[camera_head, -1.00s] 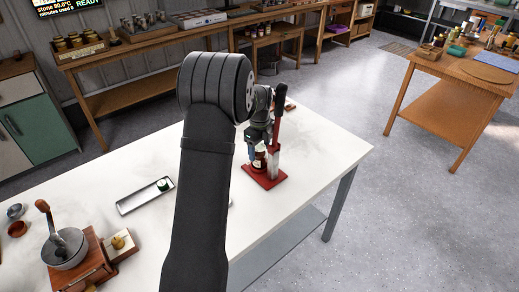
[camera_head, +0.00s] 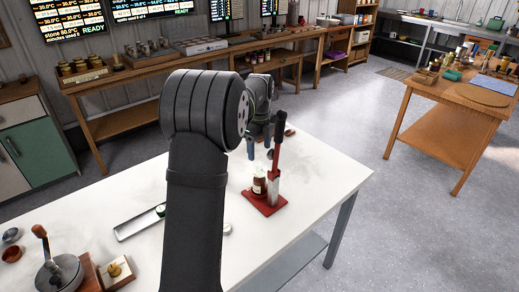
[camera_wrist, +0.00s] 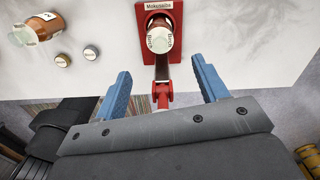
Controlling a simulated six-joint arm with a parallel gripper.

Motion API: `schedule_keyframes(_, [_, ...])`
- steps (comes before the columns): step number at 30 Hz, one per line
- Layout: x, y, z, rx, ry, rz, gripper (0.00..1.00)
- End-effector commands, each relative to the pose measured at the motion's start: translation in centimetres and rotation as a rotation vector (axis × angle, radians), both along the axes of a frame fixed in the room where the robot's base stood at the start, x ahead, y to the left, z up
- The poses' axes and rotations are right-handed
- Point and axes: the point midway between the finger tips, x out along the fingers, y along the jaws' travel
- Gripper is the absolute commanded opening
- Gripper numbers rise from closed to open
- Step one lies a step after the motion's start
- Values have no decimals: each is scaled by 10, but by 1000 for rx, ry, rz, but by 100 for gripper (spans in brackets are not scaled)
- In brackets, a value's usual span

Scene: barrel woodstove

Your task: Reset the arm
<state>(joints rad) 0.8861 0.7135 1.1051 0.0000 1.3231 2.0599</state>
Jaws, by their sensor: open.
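My gripper (camera_head: 260,151) is open and empty above the white table. It hangs up and back from a small brown bottle with a white label (camera_head: 259,185). The bottle stands on the red base of a press (camera_head: 270,205) with an upright red lever and a black handle. In the wrist view my blue fingers (camera_wrist: 163,84) are spread wide. The bottle's pale top, lettered "Birch" (camera_wrist: 160,38), shows beyond them on the red plate, apart from both fingers. My own arm hides part of the table in the head view.
A metal tray (camera_head: 135,226) with a green-capped piece lies left of my arm. A hand grinder (camera_head: 62,272) stands at front left. In the wrist view another brown bottle (camera_wrist: 42,30) and two small round caps (camera_wrist: 76,57) lie left. The table's right end (camera_head: 325,180) is clear.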

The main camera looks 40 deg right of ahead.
Motion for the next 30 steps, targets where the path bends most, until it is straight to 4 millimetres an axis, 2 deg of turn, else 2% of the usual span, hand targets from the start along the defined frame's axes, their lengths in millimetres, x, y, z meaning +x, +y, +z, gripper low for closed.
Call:
schedule_keyframes(5, [0,0,-4,1,0,0,66])
schedule_keyframes(8, [0,0,-14,3,3,0,66])
schedule_keyframes(26, [-1,1,-128,2,0,0,66])
schedule_keyframes(27, [1,-1,-114,-4,-4,0,66])
schedule_keyframes(30, [0,0,-100,-3,-4,0,66])
